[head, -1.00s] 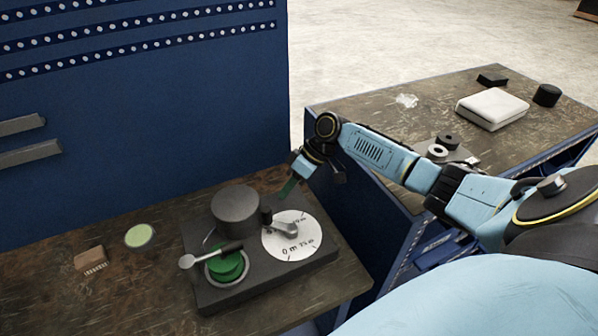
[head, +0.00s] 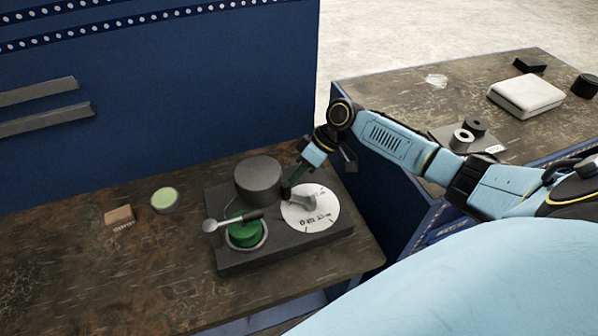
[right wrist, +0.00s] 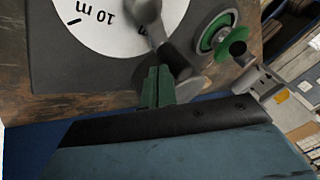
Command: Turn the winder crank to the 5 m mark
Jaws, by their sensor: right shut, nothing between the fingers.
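The winder has a dark base (head: 232,264) on the table, with a white round dial (head: 323,207) at its right. A grey crank arm (head: 304,200) lies across the dial, its dark knob (head: 286,188) toward the upper left. In the right wrist view, the dial (right wrist: 95,40) shows "10 m" and the crank arm (right wrist: 148,14) partly covers another mark. My right gripper (head: 298,175) is shut and empty. Its green fingertips (right wrist: 156,86) are close beside the knob; I cannot tell whether they touch. My left gripper is out of view.
A dark cylinder (head: 258,178) and a green spool (head: 244,234) with a lever (head: 230,220) stand on the base. A brown block (head: 119,215) and a pale-green round dish (head: 164,199) lie to the left. A second table (head: 400,97) stands at right.

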